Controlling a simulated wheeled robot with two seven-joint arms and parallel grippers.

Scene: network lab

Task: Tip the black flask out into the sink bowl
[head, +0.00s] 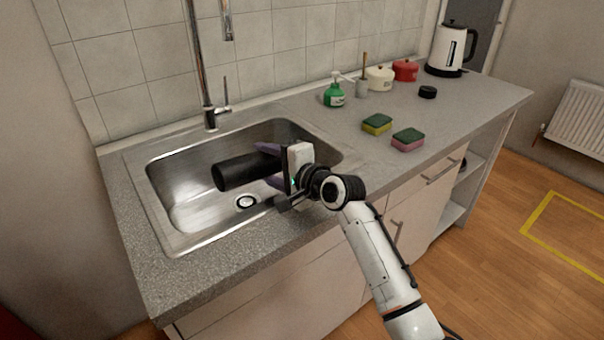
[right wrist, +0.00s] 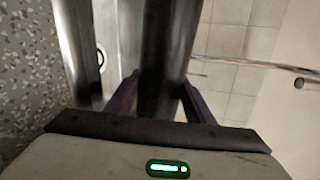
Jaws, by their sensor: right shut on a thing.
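The black flask (head: 245,171) is held over the sink bowl (head: 180,201), lying close to level with one end pointing left. Whether anything comes out of it cannot be seen. My right gripper (head: 270,165) is shut on the flask, its purple fingers on either side of it. In the right wrist view the flask (right wrist: 166,60) runs up from between the fingers (right wrist: 160,100). The steel sink bowl has its drain below and near the flask. My left gripper is in neither view.
A tall faucet (head: 204,70) rises behind the bowl. On the counter to the right stand a green soap bottle (head: 334,95), two sponges (head: 377,124), a white pot (head: 379,79), a red pot (head: 405,70) and a kettle (head: 451,48). The counter's front right is clear.

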